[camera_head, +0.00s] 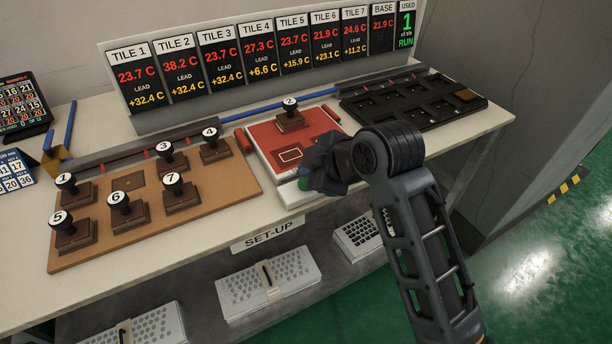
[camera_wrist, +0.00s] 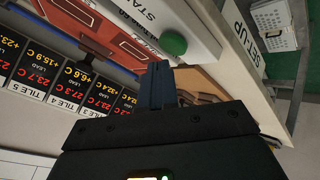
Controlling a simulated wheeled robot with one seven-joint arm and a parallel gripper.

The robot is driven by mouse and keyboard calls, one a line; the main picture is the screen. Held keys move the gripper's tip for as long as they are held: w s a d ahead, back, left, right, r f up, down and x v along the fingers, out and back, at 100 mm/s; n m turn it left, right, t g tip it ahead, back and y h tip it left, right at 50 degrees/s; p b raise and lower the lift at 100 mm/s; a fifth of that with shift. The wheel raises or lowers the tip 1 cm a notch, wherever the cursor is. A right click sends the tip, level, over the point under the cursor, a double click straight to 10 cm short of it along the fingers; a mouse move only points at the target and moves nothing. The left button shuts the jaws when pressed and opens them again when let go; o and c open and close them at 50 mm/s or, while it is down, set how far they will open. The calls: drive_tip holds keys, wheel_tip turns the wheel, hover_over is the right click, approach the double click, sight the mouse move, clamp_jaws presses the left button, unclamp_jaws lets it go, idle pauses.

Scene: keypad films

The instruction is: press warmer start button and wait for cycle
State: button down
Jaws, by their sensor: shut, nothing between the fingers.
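The warmer (camera_head: 262,143) is a white box with a red top at the middle of the bench. Stamp 2 (camera_head: 291,119) stands on its red top. The green start button (camera_head: 303,184) is on the warmer's front part, partly hidden by my gripper in the head view. It shows as a green round cap (camera_wrist: 174,43) beside the START lettering in the wrist view. My gripper (camera_head: 312,174) is shut and empty, at the warmer's front. Its fingertips (camera_wrist: 158,68) appear very close to the button; I cannot tell whether they touch it.
Several numbered stamps stand on a brown board (camera_head: 225,190) at left. A black tray (camera_head: 425,125) lies at right. The display (camera_head: 240,70) behind shows tile temperatures and "1 of six RUN". White perforated boxes (camera_head: 265,285) sit on the lower shelf.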

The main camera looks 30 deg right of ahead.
idle(0.3)
wheel_tip(320, 180, up, 5)
drive_tip(key=p, duration=0.5)
drive_tip(key=shift+r, duration=0.1)
idle(0.3)
drive_tip(key=shift+s+f, duration=0.15)
drive_tip(key=shift+f, duration=0.1)
drive_tip(key=s+f+m+t+h, duration=0.1)
drive_tip(key=s+f+m+t, duration=0.4)
drive_tip(key=s, duration=1.3)
drive_tip(key=s+r+m, duration=0.3)
drive_tip(key=s, duration=0.7)
drive_tip(key=s+r+m+h, duration=0.1)
drive_tip(key=s+r+m, duration=0.2)
drive_tip(key=s, duration=0.8)
drive_tip(key=shift+r+t, duration=0.4)
drive_tip(key=shift+r, duration=0.4)
